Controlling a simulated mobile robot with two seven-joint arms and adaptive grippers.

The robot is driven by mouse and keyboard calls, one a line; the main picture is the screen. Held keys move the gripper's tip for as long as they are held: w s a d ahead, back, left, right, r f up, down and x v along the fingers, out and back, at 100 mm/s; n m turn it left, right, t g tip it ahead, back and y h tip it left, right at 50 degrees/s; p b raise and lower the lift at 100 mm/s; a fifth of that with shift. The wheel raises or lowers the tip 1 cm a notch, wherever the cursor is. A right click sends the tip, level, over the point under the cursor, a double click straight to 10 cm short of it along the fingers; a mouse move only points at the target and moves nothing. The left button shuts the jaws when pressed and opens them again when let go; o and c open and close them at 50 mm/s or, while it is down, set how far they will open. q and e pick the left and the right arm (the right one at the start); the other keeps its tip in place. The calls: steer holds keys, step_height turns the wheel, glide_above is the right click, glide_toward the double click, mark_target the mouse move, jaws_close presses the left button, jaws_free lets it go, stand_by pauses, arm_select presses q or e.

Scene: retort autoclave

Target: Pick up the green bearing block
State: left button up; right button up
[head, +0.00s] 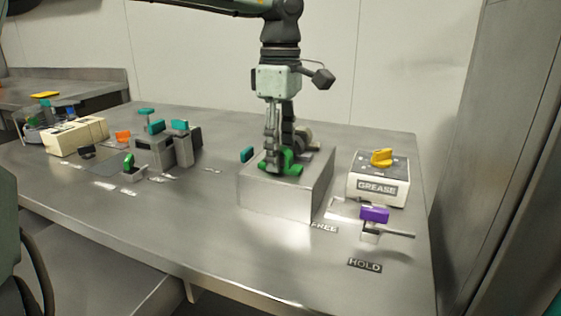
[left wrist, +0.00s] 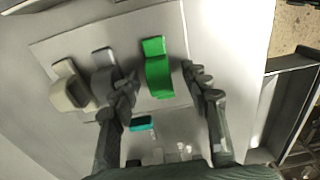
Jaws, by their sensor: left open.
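The green bearing block (head: 292,168) sits on top of a grey metal block (head: 276,200) on the bench. In the left wrist view the green bearing block (left wrist: 157,68) stands between my left gripper's fingers, with a visible gap on either side. My left gripper (head: 278,160) points down at it and is open; it also shows in the left wrist view (left wrist: 160,88). Its left finger is close to a grey bearing block (left wrist: 104,72) beside the green one. In the head view the fingers partly hide the green block. My right gripper is not in view.
A beige bearing block (left wrist: 69,86) stands beyond the grey one. A GREASE box (head: 378,188) with a yellow knob and a purple-handled lever (head: 374,215) are at right. Grey fixtures with teal handles (head: 155,127) stand left.

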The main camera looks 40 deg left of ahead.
arm_select(q)
steer(key=shift+f, duration=0.5)
jaws_close()
steer(key=shift+r, duration=0.15)
